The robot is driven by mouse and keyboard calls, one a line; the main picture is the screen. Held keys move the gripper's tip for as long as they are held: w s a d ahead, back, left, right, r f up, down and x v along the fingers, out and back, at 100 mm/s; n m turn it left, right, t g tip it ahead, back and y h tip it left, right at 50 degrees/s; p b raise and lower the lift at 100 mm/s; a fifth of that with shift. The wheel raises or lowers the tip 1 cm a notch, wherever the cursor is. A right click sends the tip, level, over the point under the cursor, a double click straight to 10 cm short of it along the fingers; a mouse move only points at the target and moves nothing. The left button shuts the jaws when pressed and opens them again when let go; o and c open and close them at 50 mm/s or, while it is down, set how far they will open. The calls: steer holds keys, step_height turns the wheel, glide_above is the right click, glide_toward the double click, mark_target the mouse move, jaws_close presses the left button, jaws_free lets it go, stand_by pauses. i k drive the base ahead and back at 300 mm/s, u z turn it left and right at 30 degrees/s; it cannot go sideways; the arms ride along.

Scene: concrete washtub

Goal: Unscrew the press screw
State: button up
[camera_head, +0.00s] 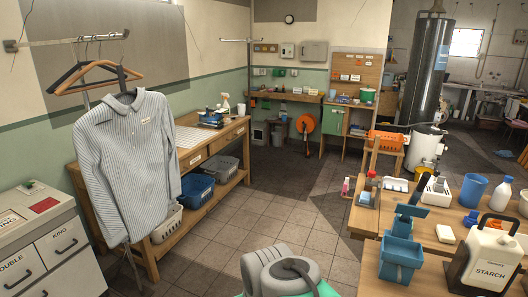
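I cannot make out a press screw in this view. A blue device (401,256) with a box-like lower part and a tilted upper piece stands on the wooden table at the right front. I cannot tell whether it is a press or has a screw. Grey and teal parts, likely of my own arm, show at the bottom centre. My gripper's fingers do not show.
The right-hand table (421,267) also carries a starch jug (492,262), a blue cup (473,190) and a bottle (500,194). A striped shirt (127,165) hangs at the left before a wooden bench (216,140). Tiled floor (265,212) lies clear between bench and table.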

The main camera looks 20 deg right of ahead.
mark_target(371, 174)
steer(key=z, duration=0.35)
steer(key=i, duration=2.4)
steer(key=z, duration=0.3)
